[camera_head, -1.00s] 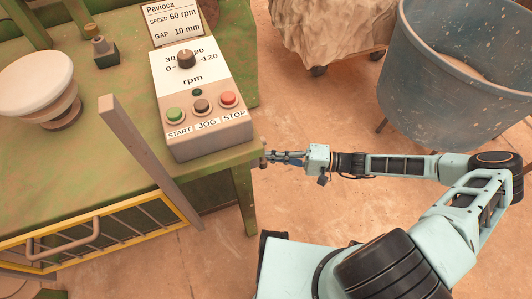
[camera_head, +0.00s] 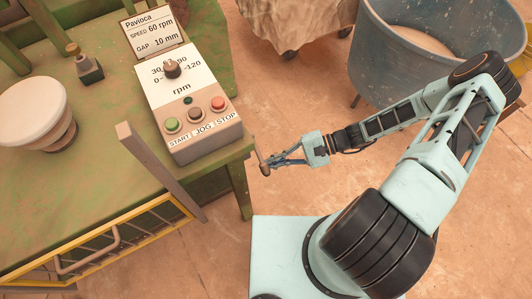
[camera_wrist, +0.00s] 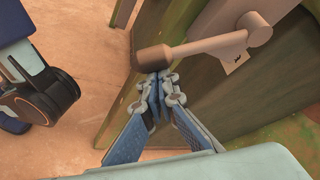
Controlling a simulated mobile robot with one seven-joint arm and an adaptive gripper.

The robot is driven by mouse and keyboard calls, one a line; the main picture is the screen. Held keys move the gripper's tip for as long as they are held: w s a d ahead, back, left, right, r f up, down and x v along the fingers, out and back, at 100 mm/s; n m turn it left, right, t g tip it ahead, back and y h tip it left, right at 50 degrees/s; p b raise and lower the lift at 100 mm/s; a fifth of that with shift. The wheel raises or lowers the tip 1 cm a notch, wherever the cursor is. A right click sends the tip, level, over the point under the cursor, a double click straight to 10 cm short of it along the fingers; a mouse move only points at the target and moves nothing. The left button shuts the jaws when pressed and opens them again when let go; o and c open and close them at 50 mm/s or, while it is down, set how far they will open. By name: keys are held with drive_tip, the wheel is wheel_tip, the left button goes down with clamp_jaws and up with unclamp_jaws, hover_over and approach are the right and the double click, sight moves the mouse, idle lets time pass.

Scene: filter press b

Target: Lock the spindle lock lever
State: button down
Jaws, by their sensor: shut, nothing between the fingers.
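The spindle lock lever (camera_wrist: 205,46) is a brown-grey arm on the side of the green machine table. It runs from a round pivot (camera_wrist: 253,29) to a thick cylindrical knob (camera_wrist: 154,59). In the head view the lever (camera_head: 263,166) shows small at the table's right edge. My gripper (camera_wrist: 157,84) is shut and empty, its blue fingertips together right at the knob's near side. Whether they touch it I cannot tell. In the head view my gripper (camera_head: 272,164) reaches the lever from the right. A small pale label (camera_wrist: 236,62) with a dark mark lies beside the pivot.
The control box (camera_head: 200,140) with START, JOG and STOP buttons stands on the table corner. A yellow-framed guard (camera_head: 95,240) and an upright post (camera_head: 155,165) are at the front left. A blue tub (camera_head: 410,60) stands behind my arm. The floor between is clear.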

drive_tip(key=s+d+r+m+g+h+p, duration=0.2)
drive_tip(key=s+r+m+p, duration=0.1)
drive_tip(key=r, duration=0.2)
drive_tip(key=shift+r+g+p, duration=0.3)
drive_tip(key=shift+r, duration=0.1)
drive_tip(key=shift+s+a+r, duration=0.1)
drive_tip(key=shift+s+r, duration=0.05)
idle(0.4)
wheel_tip(320, 180, down, 5)
drive_tip(key=b, duration=0.4)
drive_tip(key=w+v, duration=0.1)
drive_tip(key=v, duration=1)
drive_tip(key=shift+a+r+m, duration=0.3)
drive_tip(key=shift+a, duration=0.05)
